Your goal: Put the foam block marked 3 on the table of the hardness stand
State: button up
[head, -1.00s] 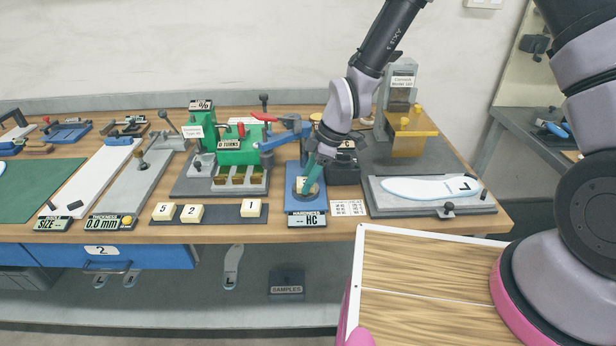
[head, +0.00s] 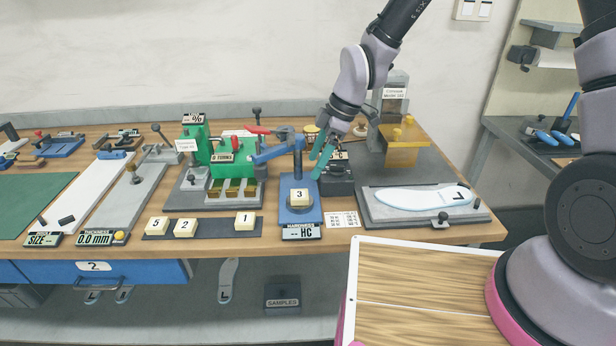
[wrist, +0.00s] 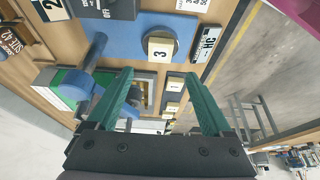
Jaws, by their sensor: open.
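The cream foam block marked 3 (head: 299,198) rests on the round table of the blue hardness stand (head: 305,214), label up. It also shows in the wrist view (wrist: 160,48), sitting on the grey round table (wrist: 172,37). My gripper (head: 322,155) is open and empty, above and behind the block and apart from it. In the wrist view my gripper's two green fingers (wrist: 165,82) are spread wide with nothing between them. The stand's display (head: 301,232) reads "-- HC".
Blocks 5 (head: 157,224), 2 (head: 185,227) and 1 (head: 245,221) lie on a dark strip left of the stand. The stand's blue arm (head: 275,152) and a green fixture (head: 232,160) are close by. An insole plate (head: 381,213) lies to the right.

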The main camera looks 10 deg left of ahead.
jog(key=w+d+r+m+t+h, duration=0.1)
jog(key=w+d+r+m+t, duration=0.1)
jog(key=d+r+m, duration=0.6)
jog(key=w+d+r+m+t+h, duration=0.15)
jog(key=d+r+m, duration=0.25)
jog(key=d+r, duration=0.8)
jog(key=s+d+r+m+t, duration=0.4)
jog(key=s+d+r+m, duration=0.6)
jog(key=d, duration=0.4)
jog(key=r+m, duration=0.1)
jog(key=m, duration=0.1)
jog(key=shift+r+m+t, duration=0.15)
jog(key=shift+m+t, duration=0.2)
jog(key=shift+m, duration=0.05)
